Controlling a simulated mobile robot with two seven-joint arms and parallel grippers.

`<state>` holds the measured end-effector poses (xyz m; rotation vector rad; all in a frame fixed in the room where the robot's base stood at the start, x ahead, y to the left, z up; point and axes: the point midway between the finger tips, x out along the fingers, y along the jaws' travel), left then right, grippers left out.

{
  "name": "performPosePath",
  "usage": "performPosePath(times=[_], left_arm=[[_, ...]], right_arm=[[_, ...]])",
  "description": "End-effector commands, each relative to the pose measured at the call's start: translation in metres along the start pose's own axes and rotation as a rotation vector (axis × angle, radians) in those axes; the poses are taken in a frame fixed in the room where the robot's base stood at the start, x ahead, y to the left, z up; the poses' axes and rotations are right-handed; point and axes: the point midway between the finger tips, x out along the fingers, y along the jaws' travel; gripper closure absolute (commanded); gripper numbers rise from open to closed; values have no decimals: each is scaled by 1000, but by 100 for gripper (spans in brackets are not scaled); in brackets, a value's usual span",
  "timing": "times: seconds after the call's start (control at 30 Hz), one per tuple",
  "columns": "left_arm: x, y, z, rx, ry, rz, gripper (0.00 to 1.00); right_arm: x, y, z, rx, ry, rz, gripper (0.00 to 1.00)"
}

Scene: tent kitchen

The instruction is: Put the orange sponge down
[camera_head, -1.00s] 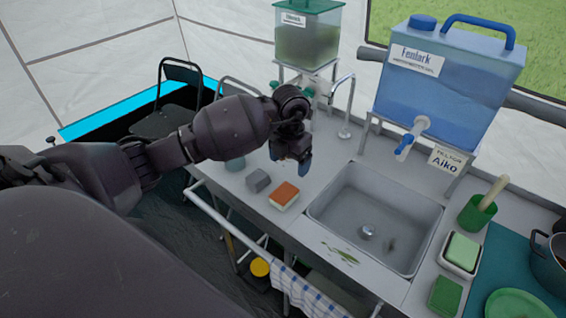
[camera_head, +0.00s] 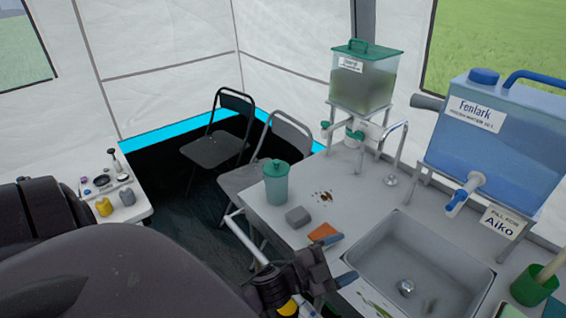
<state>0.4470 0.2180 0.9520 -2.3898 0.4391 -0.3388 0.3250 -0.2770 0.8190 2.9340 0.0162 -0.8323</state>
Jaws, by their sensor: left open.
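The orange sponge (camera_head: 322,232) lies flat on the grey counter (camera_head: 375,211), just left of the sink (camera_head: 420,262). Nothing holds it. My left gripper (camera_head: 340,279) is open and empty, with a blue fingertip showing. In the picture it is just below the sponge, near the counter's front edge, and apart from it. My right gripper is not in view.
A grey block (camera_head: 298,216) and a green lidded cup (camera_head: 276,184) stand left of the sponge. Brown specks (camera_head: 322,196) mark the counter behind it. A tap (camera_head: 394,160) and water tanks stand at the back. A rail runs along the front.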

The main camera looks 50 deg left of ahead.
Motion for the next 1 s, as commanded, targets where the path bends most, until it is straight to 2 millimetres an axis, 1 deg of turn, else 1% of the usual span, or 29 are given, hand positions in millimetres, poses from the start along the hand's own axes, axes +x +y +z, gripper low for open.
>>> performPosePath(times=[0.03,0.07,0.1,0.17,0.2,0.3,0.4,0.5,0.57,0.77,1.0], left_arm=[[-19,4,17,-99,-120,-43,17],[-30,7,27,-155,-190,-66,17],[-44,12,40,-230,-281,-89,17],[-67,22,56,-336,-409,-114,17],[-82,29,65,-401,-487,-125,17],[-115,48,80,-539,-642,-134,17],[-137,63,86,-633,-741,-131,17],[-147,71,88,-681,-787,-126,17],[-150,73,89,-690,-798,-125,17],[-150,73,89,-691,-798,-124,17],[-149,73,89,-690,-797,-124,17]], right_arm=[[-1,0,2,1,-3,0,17],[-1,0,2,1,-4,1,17],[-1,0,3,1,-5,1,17],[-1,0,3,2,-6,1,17],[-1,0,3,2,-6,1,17],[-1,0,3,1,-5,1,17],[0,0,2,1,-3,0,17],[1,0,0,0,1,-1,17],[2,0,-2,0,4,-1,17],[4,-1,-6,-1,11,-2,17],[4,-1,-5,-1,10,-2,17]])
